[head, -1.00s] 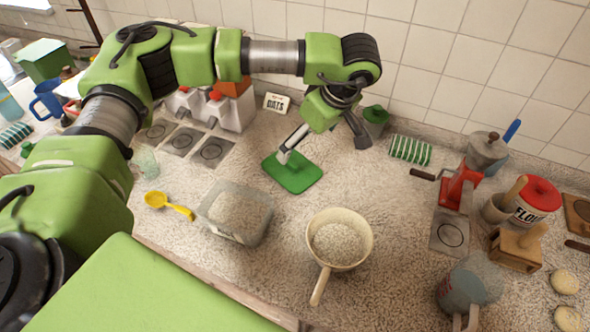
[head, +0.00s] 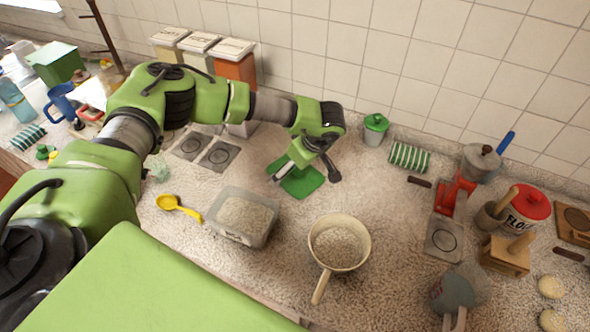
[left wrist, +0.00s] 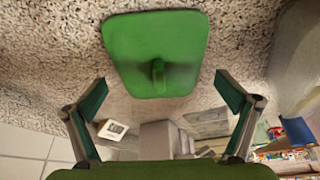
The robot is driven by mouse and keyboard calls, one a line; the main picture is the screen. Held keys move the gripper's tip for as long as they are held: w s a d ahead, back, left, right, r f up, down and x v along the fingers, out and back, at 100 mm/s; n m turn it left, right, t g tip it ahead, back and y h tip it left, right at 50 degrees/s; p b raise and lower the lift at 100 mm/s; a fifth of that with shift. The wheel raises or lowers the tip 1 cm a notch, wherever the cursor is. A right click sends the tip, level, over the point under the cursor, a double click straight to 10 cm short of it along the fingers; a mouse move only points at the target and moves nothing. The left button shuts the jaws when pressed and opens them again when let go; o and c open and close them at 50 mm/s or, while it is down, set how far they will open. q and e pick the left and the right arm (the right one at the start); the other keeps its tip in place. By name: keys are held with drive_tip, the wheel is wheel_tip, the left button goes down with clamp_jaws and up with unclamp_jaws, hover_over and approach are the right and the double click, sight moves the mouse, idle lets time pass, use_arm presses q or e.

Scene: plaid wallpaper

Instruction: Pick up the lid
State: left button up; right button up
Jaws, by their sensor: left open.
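The lid (head: 305,184) is a flat green rounded rectangle lying on the speckled counter, behind the clear box. In the left wrist view the lid (left wrist: 150,30) shows nearly whole, with a small upright handle (left wrist: 158,72) near its middle. My left gripper (head: 306,176) is over the lid, its fingers spread wide and partly covering it in the head view. In the left wrist view my left gripper (left wrist: 160,84) is open and empty, with the handle between the lines of the fingers, a little beyond the tips. My right gripper is not in view.
A clear box of grain (head: 269,231) stands in front of the lid, with a yellow scoop (head: 180,207) left of it. A cream pan (head: 340,262) is to the right. A green-lidded canister (head: 374,138) and striped cloth (head: 409,157) lie behind.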

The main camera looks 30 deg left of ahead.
use_arm(q)
drive_tip(key=shift+w+f, duration=0.1)
drive_tip(key=shift+f, duration=0.15)
drive_tip(key=c, duration=1.2)
drive_tip(key=shift+o, duration=0.2)
drive_tip(key=shift+r, duration=0.1)
